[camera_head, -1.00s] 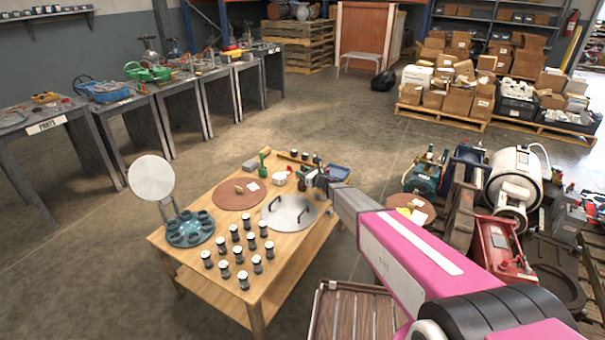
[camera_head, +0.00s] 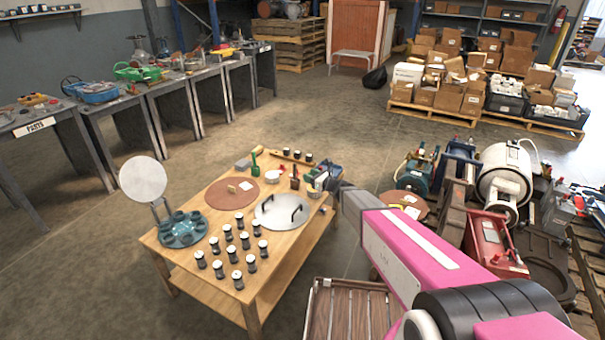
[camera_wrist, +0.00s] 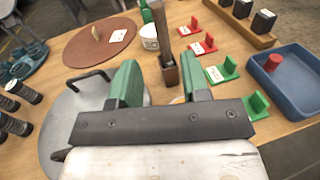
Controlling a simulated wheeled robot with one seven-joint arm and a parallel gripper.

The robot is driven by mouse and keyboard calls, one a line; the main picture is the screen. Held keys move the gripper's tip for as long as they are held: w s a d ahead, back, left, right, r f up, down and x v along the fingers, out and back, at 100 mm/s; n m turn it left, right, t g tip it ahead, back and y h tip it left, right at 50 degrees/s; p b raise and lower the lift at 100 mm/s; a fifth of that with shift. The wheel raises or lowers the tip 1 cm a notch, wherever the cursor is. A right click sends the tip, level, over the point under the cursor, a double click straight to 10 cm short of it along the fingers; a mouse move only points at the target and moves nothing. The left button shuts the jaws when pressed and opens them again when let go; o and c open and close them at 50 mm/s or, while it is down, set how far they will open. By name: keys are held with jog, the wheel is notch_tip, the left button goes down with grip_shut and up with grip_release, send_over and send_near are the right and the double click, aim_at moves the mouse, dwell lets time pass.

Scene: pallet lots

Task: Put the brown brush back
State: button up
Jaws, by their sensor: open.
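The brown brush (camera_wrist: 161,33) stands upright in the wrist view, its handle up and a wider brown block (camera_wrist: 169,73) at its foot. I cannot tell whether that block is the brush's own head or a holder. It also shows as a small dark brown shape in the head view (camera_head: 295,183). My gripper (camera_wrist: 160,66) is open and empty, with its two green fingers on either side of the line towards the brush. The brush is beyond the fingertips, apart from them. In the head view my gripper (camera_head: 321,181) is over the table's right side.
On the wooden table (camera_head: 212,283) are a round metal lid (camera_wrist: 70,118) with handles, a brown disc (camera_wrist: 88,45), a white tub (camera_wrist: 149,37) and red and green brackets. A blue tray (camera_wrist: 294,92) and a wooden rack (camera_wrist: 229,27) stand right.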

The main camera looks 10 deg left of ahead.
jog(key=shift+v, duration=1.2)
jog(key=s+d+r+n+g+h, duration=0.1)
jog(key=s+d+n+g+h, duration=0.3)
jog(key=s+d+n+h, duration=0.3)
jog(key=s+d+r+n+g+h, duration=0.1)
jog(key=s+d+n+g+h, duration=0.4)
jog(key=s+d+n, duration=1.2)
jog(key=s+d+h, duration=0.2)
jog(key=s+d, duration=0.3)
jog(key=d, duration=0.1)
jog(key=shift+s+r+n+h, duration=0.2)
jog(key=shift+r+n+h, duration=0.1)
jog(key=shift+r, duration=0.05)
jog(key=shift+d, duration=0.2)
